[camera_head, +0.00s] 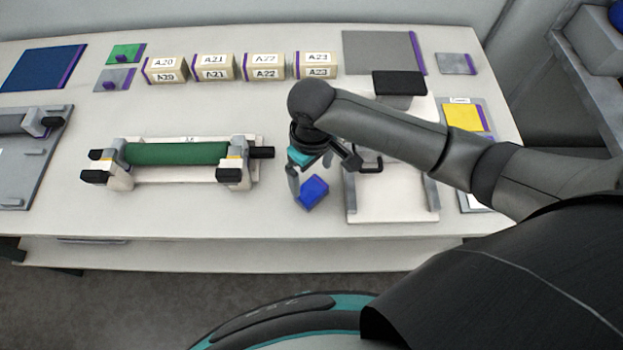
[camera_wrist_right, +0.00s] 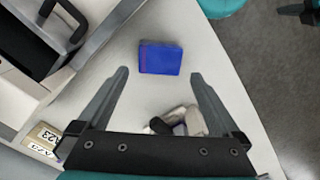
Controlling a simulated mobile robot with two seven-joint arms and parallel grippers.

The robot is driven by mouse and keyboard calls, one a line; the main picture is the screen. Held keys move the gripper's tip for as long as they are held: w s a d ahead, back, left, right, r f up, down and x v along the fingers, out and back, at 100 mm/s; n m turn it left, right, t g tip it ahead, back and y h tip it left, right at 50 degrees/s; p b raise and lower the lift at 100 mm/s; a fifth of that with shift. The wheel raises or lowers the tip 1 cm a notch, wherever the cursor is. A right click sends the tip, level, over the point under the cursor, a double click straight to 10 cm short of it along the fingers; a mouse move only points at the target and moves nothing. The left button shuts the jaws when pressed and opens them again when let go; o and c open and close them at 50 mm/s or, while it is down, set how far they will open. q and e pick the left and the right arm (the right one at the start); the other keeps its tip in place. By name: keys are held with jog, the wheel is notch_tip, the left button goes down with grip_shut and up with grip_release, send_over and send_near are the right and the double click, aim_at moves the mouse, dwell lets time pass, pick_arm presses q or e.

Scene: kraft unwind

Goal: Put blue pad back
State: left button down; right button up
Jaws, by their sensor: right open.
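The small blue pad (camera_head: 314,192) is a block that lies on the white table, right of the green roller and just left of the white tray-like fixture. In the right wrist view the blue pad (camera_wrist_right: 160,57) shows just beyond the fingertips, between their lines. My right gripper (camera_head: 306,184) is open and empty, pointing down close to the pad. In the wrist view both fingers of the gripper (camera_wrist_right: 160,74) are spread with a gap, and nothing is between them.
A green roller (camera_head: 175,154) sits in a holder at the left. A white fixture (camera_head: 392,207) with a black handle stands to the right, partly under my arm. Labelled boxes (camera_head: 265,66) line the back. A large blue panel (camera_head: 42,67) lies at the back left. The front table strip is clear.

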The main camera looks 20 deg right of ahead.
aim_at(312, 190)
notch_tip(312, 190, up, 5)
jog(key=shift+f+p, duration=0.15)
jog(key=shift+p, duration=0.2)
jog(key=shift+s, duration=0.1)
